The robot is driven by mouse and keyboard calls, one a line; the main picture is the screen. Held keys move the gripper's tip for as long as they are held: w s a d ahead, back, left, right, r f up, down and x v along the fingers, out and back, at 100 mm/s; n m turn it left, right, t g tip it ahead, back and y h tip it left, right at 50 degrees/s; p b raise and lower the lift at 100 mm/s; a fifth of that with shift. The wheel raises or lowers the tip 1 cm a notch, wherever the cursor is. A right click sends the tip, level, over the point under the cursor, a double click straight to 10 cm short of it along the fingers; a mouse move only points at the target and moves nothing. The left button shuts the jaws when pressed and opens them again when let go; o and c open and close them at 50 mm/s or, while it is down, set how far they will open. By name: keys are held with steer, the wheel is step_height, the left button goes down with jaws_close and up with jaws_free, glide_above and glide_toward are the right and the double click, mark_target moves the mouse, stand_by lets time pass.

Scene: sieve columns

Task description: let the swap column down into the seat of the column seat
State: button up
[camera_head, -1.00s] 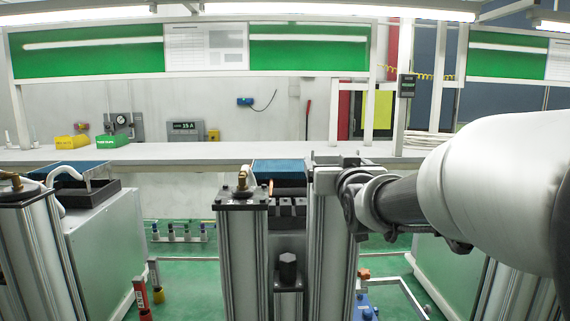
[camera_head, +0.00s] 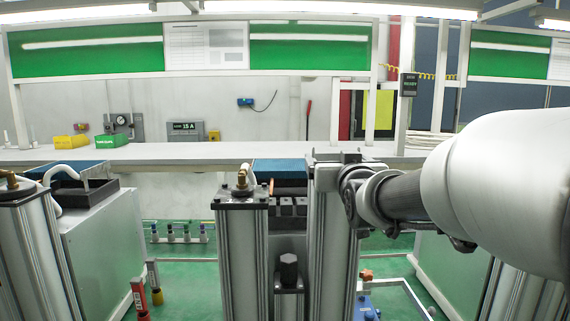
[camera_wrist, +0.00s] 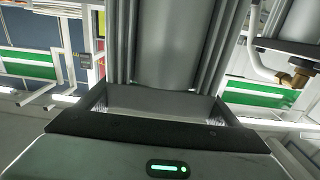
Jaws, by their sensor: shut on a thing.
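The swap column (camera_head: 331,255) is a tall silver ribbed column, upright, right of centre in the head view. My gripper (camera_head: 338,172) is shut on it near its top. In the wrist view the column (camera_wrist: 178,45) fills the upper middle, held close to the gripper body (camera_wrist: 160,112) with its green light. The column's lower end is below the head view's edge. I cannot make out the seat of the column seat, nor whether the column touches it.
A similar column with a black cap and brass fitting (camera_head: 241,187) stands close to the left. A dark knob on a short post (camera_head: 288,268) is between them. Another column (camera_head: 28,250) stands far left. A long pale bench (camera_head: 200,153) runs behind. Green floor shows between.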

mark_target(334, 202)
steer(key=shift+f+b, duration=2.55)
steer(key=shift+b, duration=0.1)
steer(key=shift+b, duration=1.1)
steer(key=shift+f+b, duration=2)
steer(key=shift+b, duration=0.25)
steer(key=o, duration=2)
steer(key=shift+f, duration=0.4)
steer(key=s, duration=1.7)
steer(key=shift+s+r, duration=0.25)
